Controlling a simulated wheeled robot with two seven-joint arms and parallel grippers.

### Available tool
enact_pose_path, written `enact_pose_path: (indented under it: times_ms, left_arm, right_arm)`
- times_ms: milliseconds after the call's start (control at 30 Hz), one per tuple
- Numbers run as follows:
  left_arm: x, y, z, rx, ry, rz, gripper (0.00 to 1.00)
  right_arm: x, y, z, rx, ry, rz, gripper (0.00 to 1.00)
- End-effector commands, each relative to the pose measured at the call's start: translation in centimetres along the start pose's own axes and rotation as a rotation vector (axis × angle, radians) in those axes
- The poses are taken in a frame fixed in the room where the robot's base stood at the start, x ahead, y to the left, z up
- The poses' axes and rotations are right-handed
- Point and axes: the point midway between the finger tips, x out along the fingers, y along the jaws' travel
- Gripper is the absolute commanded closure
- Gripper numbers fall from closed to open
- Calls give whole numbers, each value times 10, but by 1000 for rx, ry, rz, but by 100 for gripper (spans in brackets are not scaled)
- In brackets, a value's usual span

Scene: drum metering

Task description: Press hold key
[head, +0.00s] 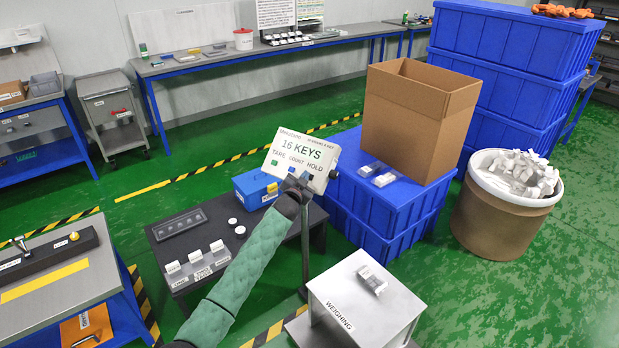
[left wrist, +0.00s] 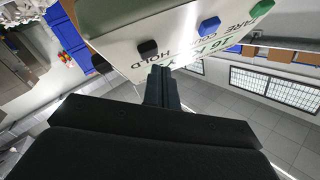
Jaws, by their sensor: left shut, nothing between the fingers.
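The white indicator panel (head: 301,158) stands on a post and reads "16 KEYS" with TARE, COUNT and HOLD below. In the left wrist view the panel (left wrist: 185,32) appears upside down at the top. A black key (left wrist: 148,48) sits next to the HOLD label; a blue key (left wrist: 208,25) and a green key (left wrist: 260,10) sit further right. My left gripper (head: 294,180) is shut and empty at the panel's lower edge. Its fingers (left wrist: 162,78) point at the panel near the HOLD label and black key. I cannot tell whether they touch. My right gripper is not in view.
A weighing platform (head: 345,318) with a small part on it stands right of the post. A dark table (head: 210,270) with small blocks is left. Blue crates (head: 395,205) bear a cardboard box (head: 415,120); a drum (head: 500,215) of white parts stands right.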

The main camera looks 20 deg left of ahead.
Motion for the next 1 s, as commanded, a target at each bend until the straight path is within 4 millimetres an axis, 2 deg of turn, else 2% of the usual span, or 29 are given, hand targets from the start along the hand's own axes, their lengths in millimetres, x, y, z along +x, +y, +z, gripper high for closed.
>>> enact_pose_path:
  times_ms: [667,1000]
  left_arm:
    - [6,4,4,-1,0,0,100]
    - [6,5,4,0,0,0,100]
  right_arm:
    - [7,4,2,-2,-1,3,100]
    - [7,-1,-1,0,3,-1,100]
